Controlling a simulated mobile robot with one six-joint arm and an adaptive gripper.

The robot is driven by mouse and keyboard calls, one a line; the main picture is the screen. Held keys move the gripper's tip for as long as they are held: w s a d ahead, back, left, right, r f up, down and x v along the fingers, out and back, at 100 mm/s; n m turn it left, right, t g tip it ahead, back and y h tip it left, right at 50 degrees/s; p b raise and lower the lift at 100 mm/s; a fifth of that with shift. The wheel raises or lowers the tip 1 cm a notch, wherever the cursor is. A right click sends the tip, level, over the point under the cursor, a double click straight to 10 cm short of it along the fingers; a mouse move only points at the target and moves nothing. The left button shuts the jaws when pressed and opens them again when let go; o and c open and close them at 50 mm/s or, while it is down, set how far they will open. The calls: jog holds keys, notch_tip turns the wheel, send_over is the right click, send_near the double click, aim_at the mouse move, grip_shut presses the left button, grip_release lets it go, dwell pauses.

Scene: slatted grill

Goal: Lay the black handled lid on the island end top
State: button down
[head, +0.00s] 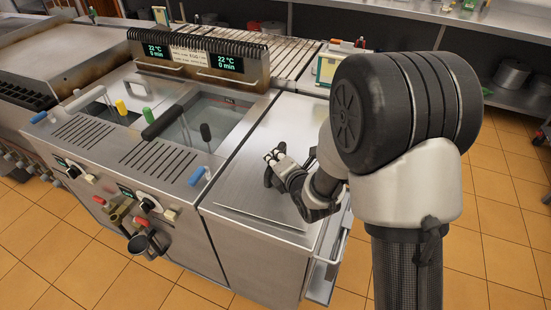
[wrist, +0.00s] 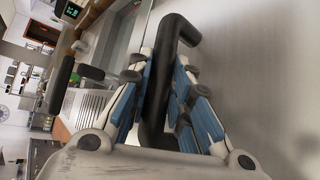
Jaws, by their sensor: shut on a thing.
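My gripper (head: 276,160) is over the steel island end top (head: 222,190), right of the fryer basins. In the wrist view its blue-padded fingers (wrist: 168,85) are shut on the black handle (wrist: 163,75) of the lid, whose bent end sticks out past the fingertips. The handle also shows as a small dark shape (head: 268,178) beside the fingers in the head view. A flat steel panel, seemingly the lid (head: 262,217), lies level over the end top, with its near edge visible. I cannot tell whether it touches the top. My arm hides its right part.
Fryer basins (head: 205,125) with a thick black bar (head: 162,122) and coloured handles are to the left. A display panel (head: 200,60) stands behind them. A slatted grill (head: 285,55) and a small framed sign (head: 327,69) are at the back. Tiled floor lies to the right.

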jog(key=shift+f, duration=0.15)
jog(key=c, duration=1.4)
grip_release()
jog(key=shift+c, duration=0.2)
jog(key=shift+o, duration=0.2)
jog(key=shift+s+f, duration=0.1)
jog(key=shift+f, duration=0.1)
jog(key=v, duration=0.7)
jog(key=shift+s+d+r, duration=0.1)
jog(key=shift+s+r, duration=0.05)
jog(key=shift+r, duration=0.1)
